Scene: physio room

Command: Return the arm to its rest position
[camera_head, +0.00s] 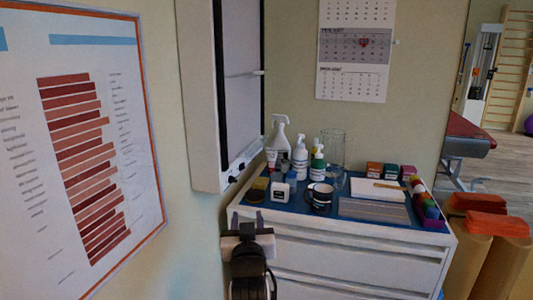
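My gripper (248,219) shows at the lower middle of the head view, in front of the left front corner of the white drawer cabinet (345,262). Its two fingers point up and stand apart, and I see nothing held between them. My dark arm link hangs below it and runs out of the bottom of the picture. The rest of the arm is hidden.
The cabinet's blue top (300,205) is crowded with a mug (319,198), a spray bottle (279,143), pump bottles (301,160) and small boxes. A framed poster (85,140) hangs left. Rolls with orange towels (485,225) stand right.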

